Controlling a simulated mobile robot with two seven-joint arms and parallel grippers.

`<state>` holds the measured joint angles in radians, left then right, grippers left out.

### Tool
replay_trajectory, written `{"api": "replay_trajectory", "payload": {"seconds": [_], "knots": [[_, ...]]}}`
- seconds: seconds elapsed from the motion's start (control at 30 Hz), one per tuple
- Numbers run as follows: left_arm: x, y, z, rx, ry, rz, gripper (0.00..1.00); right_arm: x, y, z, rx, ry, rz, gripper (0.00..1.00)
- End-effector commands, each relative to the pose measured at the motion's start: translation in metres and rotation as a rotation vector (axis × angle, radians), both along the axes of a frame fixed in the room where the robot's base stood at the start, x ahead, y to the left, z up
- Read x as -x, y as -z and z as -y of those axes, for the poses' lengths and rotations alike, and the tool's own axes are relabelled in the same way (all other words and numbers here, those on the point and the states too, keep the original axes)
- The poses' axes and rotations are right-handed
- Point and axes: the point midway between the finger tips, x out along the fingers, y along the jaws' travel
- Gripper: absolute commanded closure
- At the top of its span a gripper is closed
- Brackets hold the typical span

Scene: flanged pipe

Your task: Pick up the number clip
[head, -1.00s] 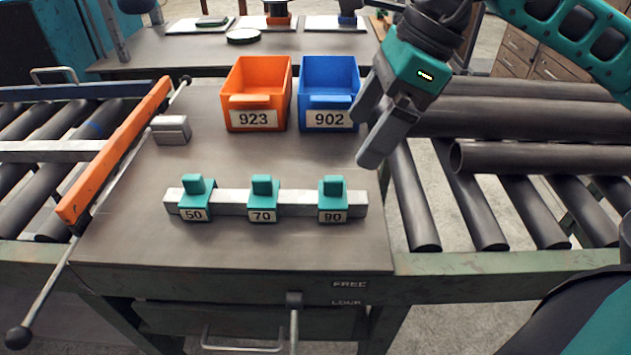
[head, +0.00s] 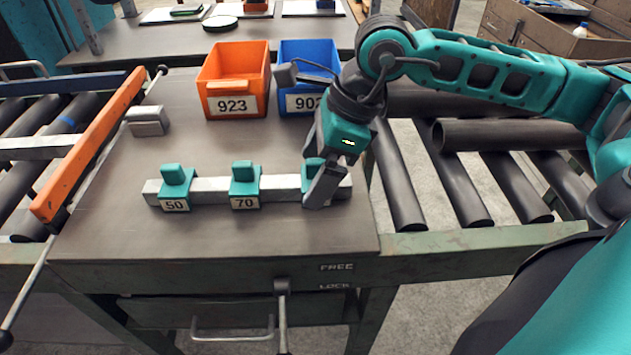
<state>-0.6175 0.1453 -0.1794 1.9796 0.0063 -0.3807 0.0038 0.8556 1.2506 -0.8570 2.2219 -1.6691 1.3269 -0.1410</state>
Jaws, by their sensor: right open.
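Three teal number clips sit on a grey bar (head: 213,190) on the workbench. The left one (head: 174,187) is labelled 50 and the middle one (head: 244,185) is labelled 70. The right clip (head: 307,175) is mostly hidden behind my right gripper (head: 322,192), and its label is covered. My right gripper points down at this clip with its jaws open. I cannot tell whether the fingers are around the clip or in front of it. My left gripper is not in view.
An orange bin (head: 233,82) marked 923 and a blue bin (head: 300,102) stand behind the bar, the blue one partly covered by my arm. A grey block (head: 147,121) lies at left near an orange rail (head: 90,145). Roller conveyors with dark pipes (head: 510,135) flank the bench.

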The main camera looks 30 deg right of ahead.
Motion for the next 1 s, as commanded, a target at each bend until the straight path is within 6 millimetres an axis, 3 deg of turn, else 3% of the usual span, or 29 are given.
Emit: {"api": "replay_trajectory", "payload": {"seconds": [0.27, 0.9, 1.0], "knots": [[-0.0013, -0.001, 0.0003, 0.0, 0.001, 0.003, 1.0, -0.0009, 0.0038, -0.0016, -0.002, 0.001, -0.001, 0.04], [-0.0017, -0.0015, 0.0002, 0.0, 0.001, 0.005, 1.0, -0.0008, 0.0034, -0.0013, -0.001, 0.001, 0.0, 0.66], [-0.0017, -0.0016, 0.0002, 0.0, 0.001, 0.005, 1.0, -0.0009, 0.0032, -0.0012, -0.001, 0.001, 0.0, 0.67]]}}
